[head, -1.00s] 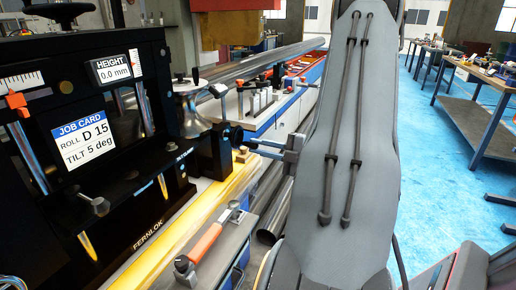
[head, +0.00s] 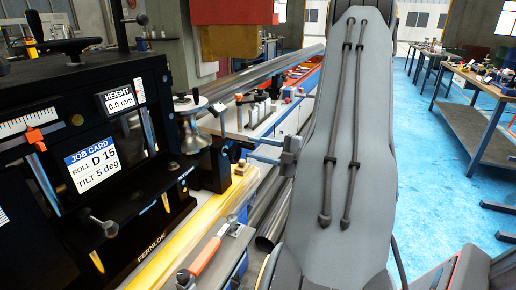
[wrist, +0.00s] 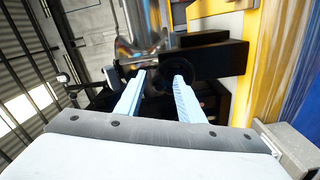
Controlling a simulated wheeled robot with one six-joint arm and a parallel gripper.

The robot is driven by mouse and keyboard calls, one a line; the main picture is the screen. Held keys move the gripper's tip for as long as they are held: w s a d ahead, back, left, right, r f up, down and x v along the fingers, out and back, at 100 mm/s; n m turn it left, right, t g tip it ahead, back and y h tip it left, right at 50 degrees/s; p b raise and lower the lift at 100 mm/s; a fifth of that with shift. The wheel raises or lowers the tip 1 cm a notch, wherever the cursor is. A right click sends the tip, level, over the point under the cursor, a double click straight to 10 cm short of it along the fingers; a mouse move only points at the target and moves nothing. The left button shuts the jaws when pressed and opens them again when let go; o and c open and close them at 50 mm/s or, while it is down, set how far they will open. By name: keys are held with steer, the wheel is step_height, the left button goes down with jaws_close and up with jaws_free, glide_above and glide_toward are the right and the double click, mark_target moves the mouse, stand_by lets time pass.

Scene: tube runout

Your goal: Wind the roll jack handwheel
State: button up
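The black roll bending machine stands at left in the head view. Its display (head: 118,99) reads HEIGHT 0.0 mm, and its job card (head: 92,164) reads roll D 15, tilt 5 deg. A black handwheel with an upright crank knob (head: 63,46) lies flat on top, partly cut off. Below the shiny metal roll (head: 192,122), a small dark round part sits on a black block (head: 215,165); I cannot tell if it is the jack handwheel. My gripper (head: 247,147) is at that part, its fingers apart. In the wrist view its pale fingers (wrist: 160,78) flank a dark gap; contact is unclear.
A yellow rail (head: 180,232) runs along the machine's front. An orange-handled tool (head: 207,254) lies on a grey block beside it. Long steel tubes run behind my arm. Workbenches (head: 480,115) stand at right, with open blue floor before them.

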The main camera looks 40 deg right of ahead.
steer(key=shift+s, duration=0.1)
steer(key=p+v, duration=0.1)
steer(key=v, duration=0.5)
stand_by(0.4)
steer(key=v, duration=0.7)
steer(key=shift+s+b, duration=0.3)
steer(key=shift+b, duration=0.05)
steer(key=shift+d, duration=0.15)
